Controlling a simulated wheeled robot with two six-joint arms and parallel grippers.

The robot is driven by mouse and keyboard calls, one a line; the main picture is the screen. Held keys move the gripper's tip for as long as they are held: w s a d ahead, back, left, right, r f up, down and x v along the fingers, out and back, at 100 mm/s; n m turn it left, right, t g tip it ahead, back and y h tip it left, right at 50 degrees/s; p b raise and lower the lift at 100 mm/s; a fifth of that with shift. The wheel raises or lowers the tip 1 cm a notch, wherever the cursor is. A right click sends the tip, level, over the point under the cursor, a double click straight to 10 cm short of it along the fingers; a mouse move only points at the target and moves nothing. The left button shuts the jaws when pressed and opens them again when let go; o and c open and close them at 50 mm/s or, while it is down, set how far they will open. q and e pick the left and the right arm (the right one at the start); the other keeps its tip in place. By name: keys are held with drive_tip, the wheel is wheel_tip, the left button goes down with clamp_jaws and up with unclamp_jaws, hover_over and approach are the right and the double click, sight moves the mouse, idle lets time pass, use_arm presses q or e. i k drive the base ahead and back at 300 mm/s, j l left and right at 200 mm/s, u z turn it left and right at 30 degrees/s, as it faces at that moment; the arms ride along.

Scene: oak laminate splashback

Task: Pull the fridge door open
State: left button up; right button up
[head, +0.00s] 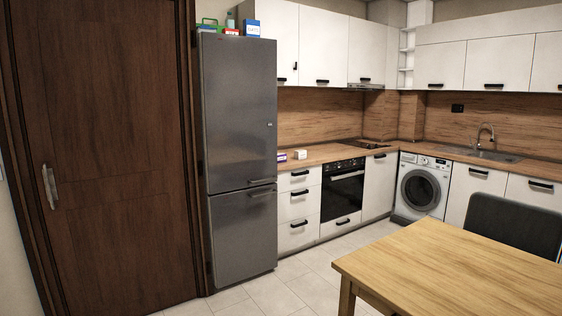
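The fridge is a tall dark grey unit left of the middle in the head view, between a brown wooden door and the white counter units. Its large upper door (238,115) looks shut, with a horizontal handle (262,182) at its lower right. Its lower door (243,240) also looks shut, with a handle (262,193) near its top right. Neither of my grippers shows in this view.
A wooden table (465,265) fills the lower right, with a dark chair (514,225) behind it. Tiled floor (290,289) is clear in front of the fridge. The brown door (105,150) is closed at left. Boxes (252,28) and a bottle stand on the fridge top.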

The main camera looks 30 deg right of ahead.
sight(238, 73)
drive_tip(key=i+l+z, duration=0.3)
drive_tip(key=i, duration=0.3)
drive_tip(key=i+l, duration=0.15)
drive_tip(key=i, duration=0.4)
drive_tip(key=i+l, duration=0.15)
drive_tip(key=i, duration=0.45)
drive_tip(key=i+l+z, duration=0.1)
drive_tip(key=i, duration=0.45)
drive_tip(key=i+l+z, duration=0.2)
drive_tip(key=i+z, duration=0.15)
drive_tip(key=i, duration=0.2)
drive_tip(key=i+l+z, duration=0.1)
drive_tip(key=i+z, duration=0.25)
drive_tip(key=i, duration=0.2)
drive_tip(key=i+j+z, duration=0.1)
drive_tip(key=i+z, duration=0.25)
drive_tip(key=i, duration=0.2)
drive_tip(key=i+l, duration=0.1)
drive_tip(key=i, duration=0.2)
